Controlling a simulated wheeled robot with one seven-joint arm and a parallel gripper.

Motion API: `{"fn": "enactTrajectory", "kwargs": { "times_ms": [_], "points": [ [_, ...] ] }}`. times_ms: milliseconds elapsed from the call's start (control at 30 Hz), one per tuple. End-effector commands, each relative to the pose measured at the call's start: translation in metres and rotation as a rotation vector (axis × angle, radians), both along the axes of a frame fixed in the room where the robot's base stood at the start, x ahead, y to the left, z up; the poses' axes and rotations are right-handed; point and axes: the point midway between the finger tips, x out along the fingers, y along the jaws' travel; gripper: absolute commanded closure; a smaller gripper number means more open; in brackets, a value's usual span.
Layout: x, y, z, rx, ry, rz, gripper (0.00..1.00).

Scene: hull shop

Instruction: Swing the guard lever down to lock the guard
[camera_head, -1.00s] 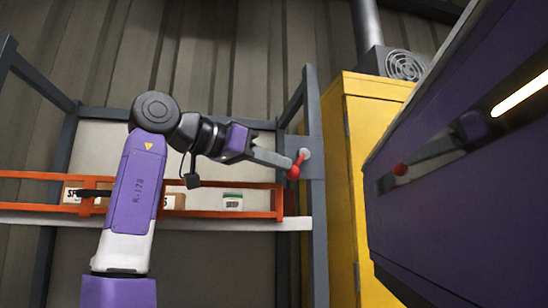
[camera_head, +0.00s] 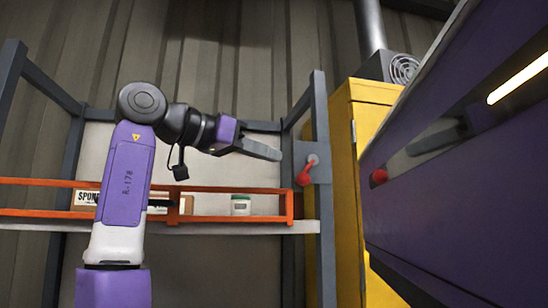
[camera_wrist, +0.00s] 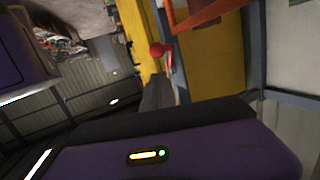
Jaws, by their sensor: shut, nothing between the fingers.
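The guard lever (camera_head: 305,175) is a short red handle with a rounded end, on a grey pivot plate on the shelf's right post. It points down and slightly left. The orange-red guard (camera_head: 240,219) is a barred rail across the shelf front, its right end close to the lever. My gripper (camera_head: 280,155) is shut and empty, up and left of the lever, with a visible gap between them. In the wrist view the lever's red knob (camera_wrist: 157,50) shows just beyond my dark fingers (camera_wrist: 157,88).
Behind the guard stand a white tub (camera_head: 240,205) with a green label and a box marked "SPON" (camera_head: 87,198). A yellow cabinet (camera_head: 375,130) stands right of the post. A purple panel (camera_head: 450,215) fills the right side, reflecting the lever.

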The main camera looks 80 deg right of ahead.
Motion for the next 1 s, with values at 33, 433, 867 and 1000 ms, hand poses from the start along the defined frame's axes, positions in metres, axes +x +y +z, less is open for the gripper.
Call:
{"fn": "enactTrajectory", "kwargs": {
  "times_ms": [33, 433, 867, 1000],
  "points": [
    [0.004, 0.005, 0.003, 0.000, -0.001, -0.001, 1.00],
    [0.044, 0.044, 0.030, 0.000, 0.000, 0.000, 1.00],
    [0.051, 0.052, 0.034, 0.000, -0.002, -0.002, 1.00],
    [0.050, 0.052, 0.034, 0.000, -0.002, -0.002, 1.00]
  ]
}}
